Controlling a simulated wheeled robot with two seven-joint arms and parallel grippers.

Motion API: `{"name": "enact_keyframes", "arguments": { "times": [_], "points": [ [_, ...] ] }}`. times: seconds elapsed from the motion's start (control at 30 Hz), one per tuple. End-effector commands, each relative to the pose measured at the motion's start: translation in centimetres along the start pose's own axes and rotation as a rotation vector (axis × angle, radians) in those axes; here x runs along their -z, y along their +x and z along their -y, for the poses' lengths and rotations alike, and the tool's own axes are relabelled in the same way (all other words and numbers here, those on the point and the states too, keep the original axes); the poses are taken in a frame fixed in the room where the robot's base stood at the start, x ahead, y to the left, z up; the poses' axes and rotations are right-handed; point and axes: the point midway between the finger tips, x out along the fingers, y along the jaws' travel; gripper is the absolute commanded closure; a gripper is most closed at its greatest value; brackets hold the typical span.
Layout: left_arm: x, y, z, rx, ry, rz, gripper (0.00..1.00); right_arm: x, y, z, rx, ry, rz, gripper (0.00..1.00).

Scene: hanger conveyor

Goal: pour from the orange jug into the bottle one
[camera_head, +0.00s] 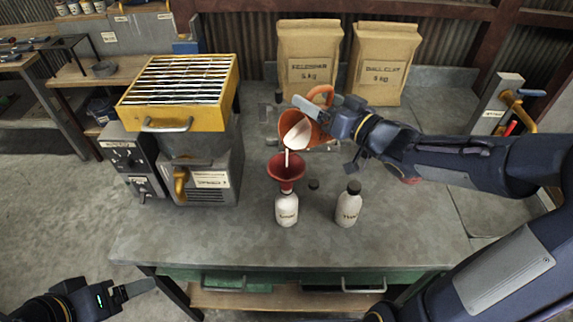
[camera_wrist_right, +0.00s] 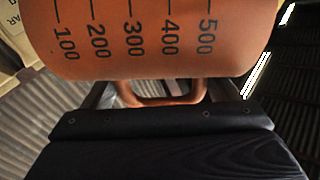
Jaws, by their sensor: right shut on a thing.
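The orange jug (camera_head: 318,132) is tilted to the left over a red funnel (camera_head: 286,170), with white content inside. A white stream (camera_head: 287,157) runs from its lip down into the funnel. The funnel sits in the mouth of a white bottle (camera_head: 287,212), which stands upright; its label is too small to read surely. My right gripper (camera_head: 322,108) is shut on the jug's handle; the right wrist view shows the handle (camera_wrist_right: 160,97) between the fingers and the jug's printed scale (camera_wrist_right: 150,35). My left gripper (camera_head: 135,290) is at the lower left, away from the bench; its opening is unclear.
A second white bottle (camera_head: 348,206) with a dark cap stands just right. A loose dark cap (camera_head: 314,184) lies between the bottles. A yellow-topped machine (camera_head: 180,95) stands at left, two brown bags (camera_head: 309,60) at the back. The bench front (camera_head: 240,245) is clear.

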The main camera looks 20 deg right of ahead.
Motion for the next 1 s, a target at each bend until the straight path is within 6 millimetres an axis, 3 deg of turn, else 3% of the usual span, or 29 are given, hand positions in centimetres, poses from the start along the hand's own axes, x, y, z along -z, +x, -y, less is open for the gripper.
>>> {"name": "enact_keyframes", "arguments": {
  "times": [1.0],
  "points": [
    [-0.7,1.3,0.6,0.000,0.000,0.000,0.20,-0.6,0.0,0.7,0.004,-0.097,-0.003,0.62]
  ]
}}
